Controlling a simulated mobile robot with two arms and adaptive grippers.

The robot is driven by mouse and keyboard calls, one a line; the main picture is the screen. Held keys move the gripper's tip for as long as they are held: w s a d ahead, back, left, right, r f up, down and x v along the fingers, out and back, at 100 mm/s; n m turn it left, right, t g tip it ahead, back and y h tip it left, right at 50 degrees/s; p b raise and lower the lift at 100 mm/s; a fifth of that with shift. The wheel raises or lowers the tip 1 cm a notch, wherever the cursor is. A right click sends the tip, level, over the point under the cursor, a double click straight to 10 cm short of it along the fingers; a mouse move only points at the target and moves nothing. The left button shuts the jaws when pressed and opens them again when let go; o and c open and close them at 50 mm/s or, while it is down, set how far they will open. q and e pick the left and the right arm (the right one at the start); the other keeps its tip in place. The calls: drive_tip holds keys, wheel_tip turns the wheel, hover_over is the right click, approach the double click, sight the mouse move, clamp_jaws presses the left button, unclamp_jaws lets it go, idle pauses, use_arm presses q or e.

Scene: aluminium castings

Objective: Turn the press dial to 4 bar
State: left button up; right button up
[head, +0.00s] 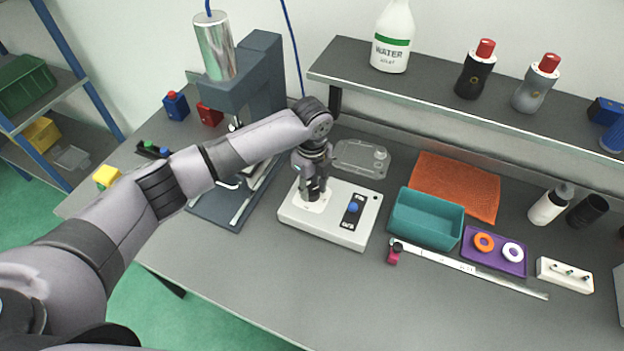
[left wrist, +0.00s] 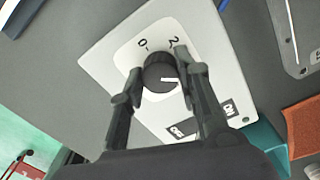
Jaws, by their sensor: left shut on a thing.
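The press control box (head: 335,232) is a white box on the bench with a pale dial plate, a dark switch panel and a blue button. My left gripper (head: 314,197) points down over its left part and hides the dial there. In the left wrist view the black dial (left wrist: 158,70) sits between the two fingers of my left gripper (left wrist: 163,82), which are shut on it. Marks 0 and 2 show on the dial plate (left wrist: 126,58). The dial's white pointer line points right in the picture, towards the right finger. No 4 mark can be seen. My right gripper is not in view.
The press (head: 262,75) stands behind my left arm. Right of the box are a teal bin (head: 425,220), an orange mat (head: 455,185), a purple tray (head: 495,262) and a metal ruler (head: 470,268). A shelf (head: 440,93) with bottles overhangs the back. The front bench is clear.

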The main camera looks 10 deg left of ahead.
sight(311, 190)
use_arm(q)
drive_tip(key=shift+r+n+p, duration=0.1)
drive_tip(key=shift+n+p, duration=0.25)
drive_tip(key=shift+n, duration=0.15)
drive_tip(key=shift+w, duration=0.1)
drive_tip(key=o, duration=1.1)
drive_tip(key=shift+o, duration=0.2)
wheel_tip(311, 190, up, 12)
drive_tip(key=shift+f, duration=0.2)
